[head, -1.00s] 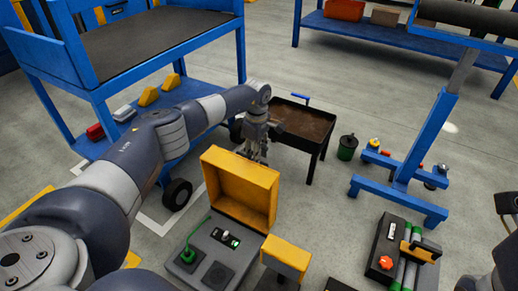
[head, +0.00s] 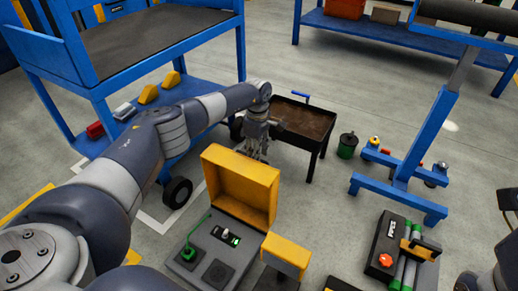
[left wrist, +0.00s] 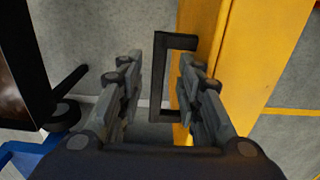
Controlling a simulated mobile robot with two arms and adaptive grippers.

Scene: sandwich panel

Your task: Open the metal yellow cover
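The yellow metal cover (head: 240,187) stands raised, about upright, at the back edge of a grey panel box (head: 216,250) in the head view. My left gripper (head: 254,154) is just behind the cover. In the left wrist view the cover (left wrist: 255,60) is on the right, with a black C-shaped handle (left wrist: 160,85) on its outer side. The left gripper (left wrist: 156,85) is open, with its fingers apart on either side of the handle bar. I cannot tell whether a finger touches it. My right gripper is not clearly in view; only dark arm parts show at the right edge.
The panel has a green plug and cable (head: 189,252) and a small switch. A smaller yellow-topped box (head: 287,250) stands to its right. A black tray table (head: 325,135) is close behind my left gripper. A blue cart (head: 95,90) stands at left.

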